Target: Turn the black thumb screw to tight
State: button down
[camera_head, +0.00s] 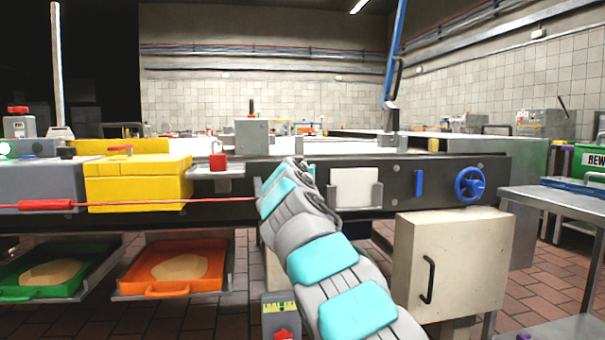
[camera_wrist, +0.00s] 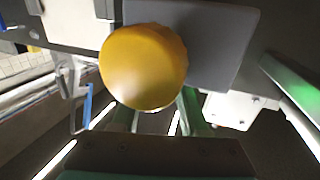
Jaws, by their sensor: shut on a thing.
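A small upright black piece (camera_head: 251,107) stands on a grey block (camera_head: 252,137) on the long machine; it may be the black thumb screw, but it is too small to be sure. In the wrist view, a round yellow-orange knob-like thing (camera_wrist: 143,67) fills the centre, against a grey plate (camera_wrist: 215,45). My gripper (camera_wrist: 162,112) is shut on this yellow-orange thing, which covers the fingertips. In the head view my grey and turquoise arm reaches up to the machine front; its gripper is hidden behind the arm.
A yellow box (camera_head: 137,182) and a red knob (camera_head: 217,162) are left of my arm. A blue handwheel (camera_head: 469,184) and a cream cabinet (camera_head: 449,265) are at right. Green (camera_head: 15,293) and orange (camera_head: 165,292) trays sit below. A grey table (camera_head: 560,203) stands far right.

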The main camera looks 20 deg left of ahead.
jog(key=shift+r, duration=0.15)
dwell(0.5)
jog(key=shift+c, duration=2.1)
grip_release()
jog(key=shift+b+v, duration=0.45)
jog(key=shift+v, duration=0.3)
jog(key=shift+s+d+b, duration=0.15)
jog(key=shift+s+b, duration=0.15)
jog(key=shift+s, duration=0.8)
jog(key=shift+b+v, duration=0.35)
jog(key=shift+v, duration=1.7)
